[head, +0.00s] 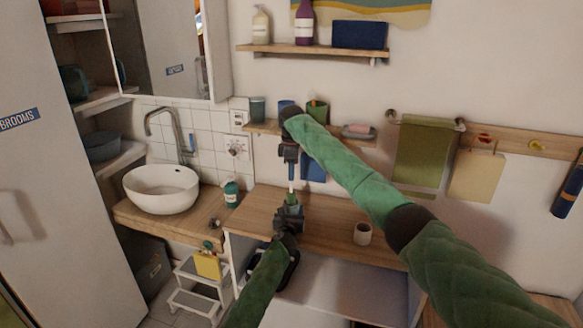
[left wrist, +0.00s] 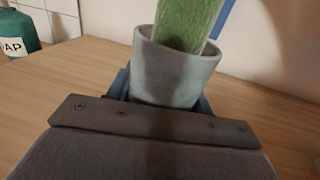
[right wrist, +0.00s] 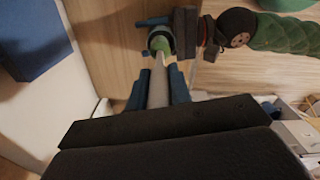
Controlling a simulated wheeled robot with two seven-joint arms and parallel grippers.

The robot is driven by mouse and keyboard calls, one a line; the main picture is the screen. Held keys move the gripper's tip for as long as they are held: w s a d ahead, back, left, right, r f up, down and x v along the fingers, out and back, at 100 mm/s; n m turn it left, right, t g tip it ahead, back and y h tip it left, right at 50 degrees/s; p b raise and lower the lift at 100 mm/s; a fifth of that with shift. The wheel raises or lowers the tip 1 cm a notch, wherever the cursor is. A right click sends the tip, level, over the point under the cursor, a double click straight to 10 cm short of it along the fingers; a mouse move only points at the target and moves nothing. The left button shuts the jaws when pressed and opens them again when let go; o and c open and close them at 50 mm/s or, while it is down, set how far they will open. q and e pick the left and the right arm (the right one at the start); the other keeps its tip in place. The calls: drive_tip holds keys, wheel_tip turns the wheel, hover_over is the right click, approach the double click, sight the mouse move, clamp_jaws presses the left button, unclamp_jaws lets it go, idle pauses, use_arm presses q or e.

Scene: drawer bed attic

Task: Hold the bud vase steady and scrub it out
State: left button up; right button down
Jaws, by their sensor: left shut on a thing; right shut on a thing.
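The bud vase (left wrist: 172,72) is a small grey-blue cup, upright in my left gripper (head: 290,212) above the wooden counter. The left fingers (left wrist: 165,100) are shut around its sides. The scrubbing brush has a green bristle head (left wrist: 185,25), whose lower part is hidden inside the vase mouth. My right gripper (head: 290,155) is above the vase, shut on the brush's pale handle (right wrist: 158,88), which points down to the vase. In the right wrist view the green head shows in the vase mouth, between the left gripper's blue fingers.
A beige cup (head: 362,233) stands on the counter (head: 325,222) to the right. A teal soap bottle (head: 231,193) and white basin (head: 160,188) are to the left. A shelf (head: 265,128) with cups runs along the wall behind. A white step stool (head: 192,298) stands below.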

drive_tip(key=shift+f, duration=2.35)
drive_tip(key=shift+s, duration=0.1)
